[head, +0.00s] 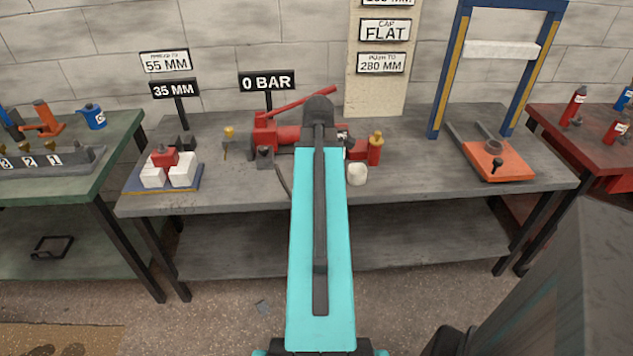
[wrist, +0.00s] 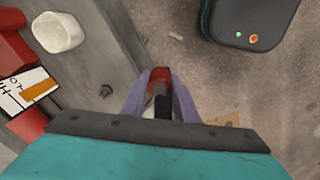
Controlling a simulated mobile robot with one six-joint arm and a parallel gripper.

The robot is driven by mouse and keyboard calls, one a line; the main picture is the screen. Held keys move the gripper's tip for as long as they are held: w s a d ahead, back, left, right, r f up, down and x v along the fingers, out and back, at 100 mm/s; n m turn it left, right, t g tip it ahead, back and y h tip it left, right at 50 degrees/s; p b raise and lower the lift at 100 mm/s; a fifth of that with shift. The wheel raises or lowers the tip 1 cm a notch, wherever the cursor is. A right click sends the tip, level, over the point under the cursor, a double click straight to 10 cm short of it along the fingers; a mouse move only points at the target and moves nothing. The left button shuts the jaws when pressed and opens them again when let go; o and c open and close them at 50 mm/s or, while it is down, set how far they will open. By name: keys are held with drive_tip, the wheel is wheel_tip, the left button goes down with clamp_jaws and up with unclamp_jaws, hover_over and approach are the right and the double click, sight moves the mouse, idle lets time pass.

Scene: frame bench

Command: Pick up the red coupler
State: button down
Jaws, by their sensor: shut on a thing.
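In the wrist view, my gripper (wrist: 160,100) has its two purple-grey fingers closed around a red coupler (wrist: 160,75) with a dark part below it. The fingers hide much of the coupler. They show over the front edge of the grey bench, with the floor behind them. In the head view my turquoise arm covers the middle of the bench, and the gripper and the coupler in it cannot be made out there.
The bench (head: 240,196) holds a red pump (head: 280,136), a red cylinder (head: 374,152), a white cup-like piece (head: 357,174), a tray (head: 188,187) with white and red blocks, and a blue press frame (head: 446,80) with an orange plate (head: 497,168). The floor in front is mostly clear.

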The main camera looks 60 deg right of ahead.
drive_tip(key=shift+s+a, duration=0.3)
drive_tip(key=shift+a, duration=0.1)
drive_tip(key=shift+w, duration=0.1)
idle(0.4)
drive_tip(key=shift+w+a, duration=0.2)
drive_tip(key=shift+w, duration=0.35)
drive_tip(key=w+a+r+n, duration=0.1)
drive_tip(key=w+a, duration=0.8)
drive_tip(key=w, duration=0.3)
drive_tip(key=w+a+r+n, duration=0.1)
drive_tip(key=w+a+n, duration=0.1)
drive_tip(key=w+a, duration=0.9)
drive_tip(key=w+a+n, duration=0.1)
drive_tip(key=w+a, duration=0.4)
drive_tip(key=a, duration=0.8)
drive_tip(key=w+a+n, duration=0.1)
drive_tip(key=w+a, duration=0.5)
drive_tip(key=a, duration=0.6)
drive_tip(key=shift+a+r, duration=0.35)
drive_tip(key=shift+r, duration=0.1)
